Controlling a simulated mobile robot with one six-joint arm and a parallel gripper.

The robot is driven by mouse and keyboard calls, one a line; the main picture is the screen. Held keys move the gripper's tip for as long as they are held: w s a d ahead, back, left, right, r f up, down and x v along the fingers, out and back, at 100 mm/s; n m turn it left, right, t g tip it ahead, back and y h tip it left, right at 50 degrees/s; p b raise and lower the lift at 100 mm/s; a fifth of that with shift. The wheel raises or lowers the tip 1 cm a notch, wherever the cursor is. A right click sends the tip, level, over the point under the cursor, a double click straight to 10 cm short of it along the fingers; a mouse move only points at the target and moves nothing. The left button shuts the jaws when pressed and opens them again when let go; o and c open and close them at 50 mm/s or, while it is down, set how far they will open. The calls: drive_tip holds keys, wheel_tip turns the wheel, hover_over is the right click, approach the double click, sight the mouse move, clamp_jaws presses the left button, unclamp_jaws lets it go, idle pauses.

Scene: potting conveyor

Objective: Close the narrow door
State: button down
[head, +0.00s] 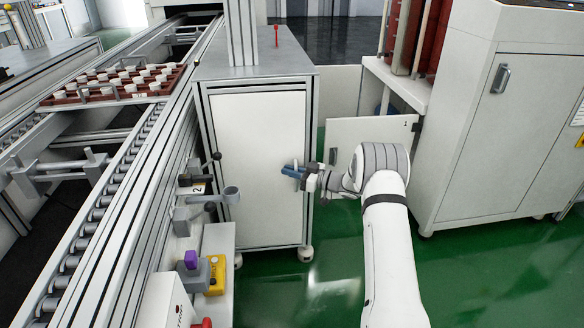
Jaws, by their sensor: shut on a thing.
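A narrow white door (252,140) fills the front of a grey-framed cabinet (255,72) in the middle of the head view. It looks flush, or nearly flush, with its frame. My gripper (293,171) reaches in from the right, at the right side of this door. Its blue fingers are shut on what appears to be the door's handle. The fingers mostly hide the handle, so its shape cannot be made out.
Behind my arm is a white panel (350,130) marked 1. A tall white cabinet (500,120) stands on the right. A roller conveyor (110,190) with a brown tray (60,101) of pots runs along the left. Green floor is clear between.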

drive_tip(key=shift+w+r, duration=0.4)
drive_tip(key=shift+w, duration=0.45)
drive_tip(key=c, duration=1.8)
unclamp_jaws()
drive_tip(key=shift+o, duration=0.2)
drive_tip(key=p+v, duration=0.2)
drive_tip(key=v, duration=0.6)
drive_tip(key=shift+s+f, duration=0.35)
drive_tip(key=shift+s, duration=0.05)
drive_tip(key=shift+s, duration=0.1)
